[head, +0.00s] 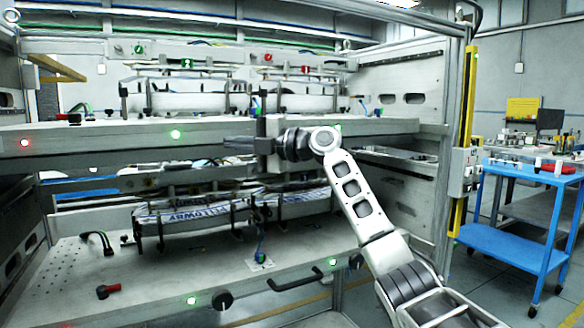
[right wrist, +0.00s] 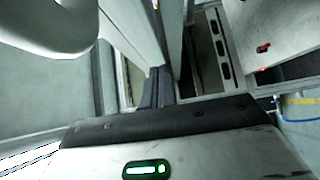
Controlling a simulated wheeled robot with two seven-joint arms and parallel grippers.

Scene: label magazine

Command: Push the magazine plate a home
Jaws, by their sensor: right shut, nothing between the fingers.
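The lower magazine plate (head: 215,273), light grey, is a wide flat shelf in the head view, with a black handle (head: 295,280) and black knobs on its front edge. An upper plate (head: 90,138) lies across the rack above it. No letter shows which one is plate a. My right gripper (head: 232,143) is shut and empty, pointing left in front of the upper plate's front edge. I cannot tell whether it touches that edge. Its closed dark fingers also show in the right wrist view (right wrist: 157,88). My left gripper is not in view.
Striped label stacks (head: 190,218) hang in holders above the lower plate. A grey upright post (head: 462,130) with a yellow strip stands to the right of my right arm. A blue cart (head: 520,178) stands farther right, with floor between.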

